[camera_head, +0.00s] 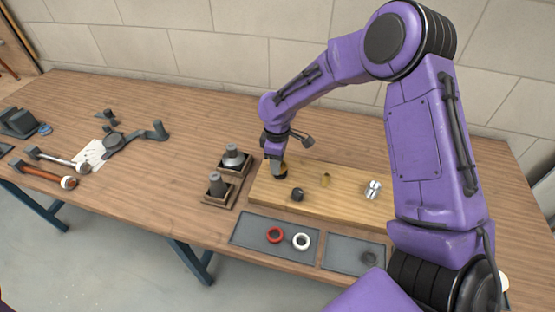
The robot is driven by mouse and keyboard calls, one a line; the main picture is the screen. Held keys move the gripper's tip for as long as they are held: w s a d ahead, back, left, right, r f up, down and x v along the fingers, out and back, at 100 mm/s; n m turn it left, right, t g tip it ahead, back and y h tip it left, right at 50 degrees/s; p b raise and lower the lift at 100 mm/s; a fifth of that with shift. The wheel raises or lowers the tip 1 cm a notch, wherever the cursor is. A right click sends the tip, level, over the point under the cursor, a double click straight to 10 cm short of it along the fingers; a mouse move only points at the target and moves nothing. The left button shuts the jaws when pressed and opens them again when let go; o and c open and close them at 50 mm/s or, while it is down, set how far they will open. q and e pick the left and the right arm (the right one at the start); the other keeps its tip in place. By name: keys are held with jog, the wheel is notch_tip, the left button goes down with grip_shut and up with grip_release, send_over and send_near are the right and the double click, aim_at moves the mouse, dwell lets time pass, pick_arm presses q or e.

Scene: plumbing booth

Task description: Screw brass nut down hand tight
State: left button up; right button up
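My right gripper (279,171) points down at the left back part of a light wooden board (345,201). A small patch of brass colour (285,168) shows right beside its fingertips; I cannot tell whether it is the brass nut or a fitting under it. The fingers are too small and dark to tell whether they are open or shut. A small upright brass-coloured piece (326,180) stands on the board to the right of the gripper. My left gripper is not in view.
A dark round part (297,194) and a shiny metal fitting (373,189) stand on the board. Grey trays in front hold a red ring (275,235), a white ring (301,241) and a dark ring (368,258). Two small wooden boxes (219,203) stand left. Hammers (50,175) lie far left.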

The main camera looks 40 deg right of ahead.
jog(key=shift+s+d+r, duration=0.15)
jog(key=shift+s+r, duration=0.05)
jog(key=shift+s, duration=0.3)
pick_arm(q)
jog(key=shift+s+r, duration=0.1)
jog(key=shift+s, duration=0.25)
pick_arm(e)
jog(key=shift+w+f, duration=0.15)
jog(key=shift+p, duration=0.35)
jog(key=shift+m+p, duration=1.2)
jog(key=shift+m, duration=0.3)
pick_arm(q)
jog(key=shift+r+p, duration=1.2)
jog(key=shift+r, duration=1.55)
pick_arm(e)
jog(key=shift+d+f+m, duration=0.1)
jog(key=shift+m, duration=1.4)
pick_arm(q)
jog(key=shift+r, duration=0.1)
